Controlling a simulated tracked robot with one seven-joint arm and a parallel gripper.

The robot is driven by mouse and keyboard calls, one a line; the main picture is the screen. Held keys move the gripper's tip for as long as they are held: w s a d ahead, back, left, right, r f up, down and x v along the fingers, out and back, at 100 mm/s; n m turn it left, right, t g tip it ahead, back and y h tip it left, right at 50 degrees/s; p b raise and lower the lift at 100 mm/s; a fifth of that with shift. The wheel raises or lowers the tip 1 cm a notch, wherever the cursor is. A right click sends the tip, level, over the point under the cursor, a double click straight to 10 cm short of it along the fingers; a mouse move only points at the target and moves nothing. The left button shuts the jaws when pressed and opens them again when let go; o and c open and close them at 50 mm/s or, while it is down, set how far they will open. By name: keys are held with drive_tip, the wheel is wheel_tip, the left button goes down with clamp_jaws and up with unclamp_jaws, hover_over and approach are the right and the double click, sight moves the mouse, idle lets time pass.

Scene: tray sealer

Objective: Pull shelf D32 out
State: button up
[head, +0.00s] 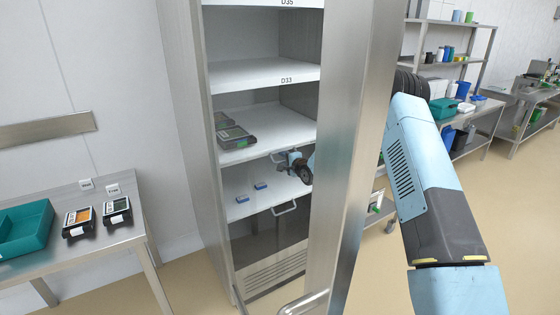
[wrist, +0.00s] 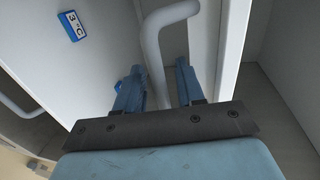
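In the head view a tall cabinet holds several white shelves. The shelf directly below the one marked D33 (head: 262,76) carries dark devices; its own label is not readable, so I cannot confirm it is D32 (head: 285,124). A handle (head: 278,157) sticks out at its front edge. My gripper (head: 297,166) is at this handle, partly hidden by the cabinet door. In the wrist view a pale handle (wrist: 153,45) passes between the two fingers of my gripper (wrist: 158,85). The fingers are apart, with a gap beside the handle; I see no firm grip.
The open steel door (head: 350,150) stands between the camera and my gripper. A lower shelf (head: 240,207) holds two small blue items and has its own handle (head: 285,208). A table (head: 75,240) with a teal bin (head: 28,228) stands at left.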

clamp_jaws()
idle(0.3)
